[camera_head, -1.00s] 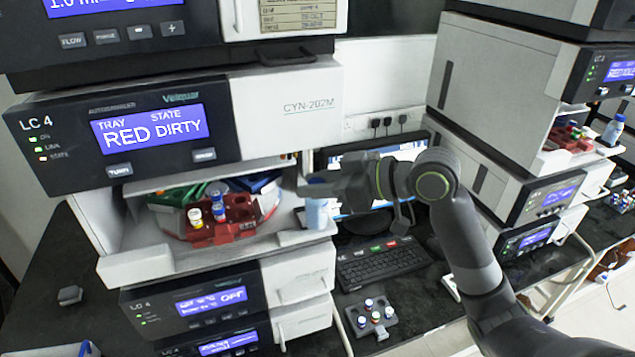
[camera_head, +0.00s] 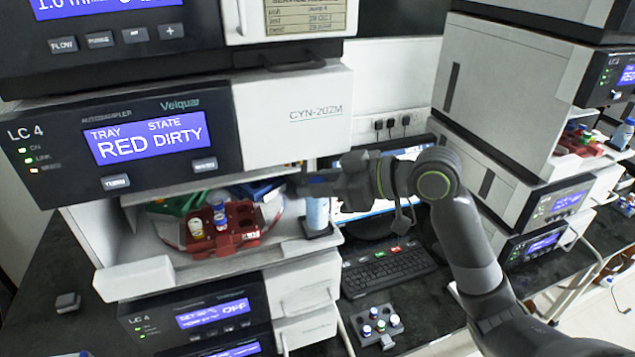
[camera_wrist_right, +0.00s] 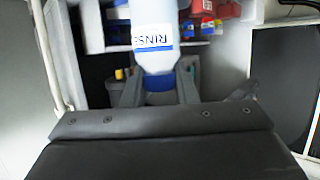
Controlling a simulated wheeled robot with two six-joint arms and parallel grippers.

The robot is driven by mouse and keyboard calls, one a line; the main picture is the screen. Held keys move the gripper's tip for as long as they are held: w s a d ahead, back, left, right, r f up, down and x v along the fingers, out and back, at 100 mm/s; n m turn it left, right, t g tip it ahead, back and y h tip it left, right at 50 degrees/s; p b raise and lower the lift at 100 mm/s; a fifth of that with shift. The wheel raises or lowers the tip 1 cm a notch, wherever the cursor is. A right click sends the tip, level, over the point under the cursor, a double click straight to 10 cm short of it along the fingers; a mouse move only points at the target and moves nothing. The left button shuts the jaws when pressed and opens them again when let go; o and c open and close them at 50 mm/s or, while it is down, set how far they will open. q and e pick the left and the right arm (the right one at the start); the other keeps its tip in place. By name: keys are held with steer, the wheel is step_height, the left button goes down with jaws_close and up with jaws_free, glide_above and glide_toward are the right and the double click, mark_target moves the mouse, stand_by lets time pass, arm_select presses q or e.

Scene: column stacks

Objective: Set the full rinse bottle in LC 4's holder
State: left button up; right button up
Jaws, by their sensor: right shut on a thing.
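The rinse bottle (camera_head: 317,213) is white with a blue cap, and stands roughly upright at the right front corner of LC 4's open autosampler (camera_head: 135,280). My right gripper (camera_head: 317,186) is shut on its cap end from above. In the right wrist view, the bottle (camera_wrist_right: 153,35) shows part of a "RINSE" label, and its blue cap sits between the fingers (camera_wrist_right: 155,82). A dark holder (camera_head: 330,236) shows around the bottle's foot; I cannot tell whether the bottle rests on its floor. My left gripper is not in view.
A red rack (camera_head: 240,242) with vials sits on the tray left of the bottle. LC 4's housing (camera_head: 290,105) hangs close above the gripper. A keyboard (camera_head: 388,271) and a grey vial block (camera_head: 374,325) lie on the bench to the right. Another instrument stack (camera_head: 520,85) stands further right.

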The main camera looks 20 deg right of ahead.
steer(key=shift+w, duration=0.25)
steer(key=shift+s, duration=0.1)
steer(key=shift+w, duration=0.35)
stand_by(0.6)
steer(key=shift+f+b, duration=0.5)
steer(key=shift+f, duration=0.45)
stand_by(0.7)
steer(key=o, duration=0.9)
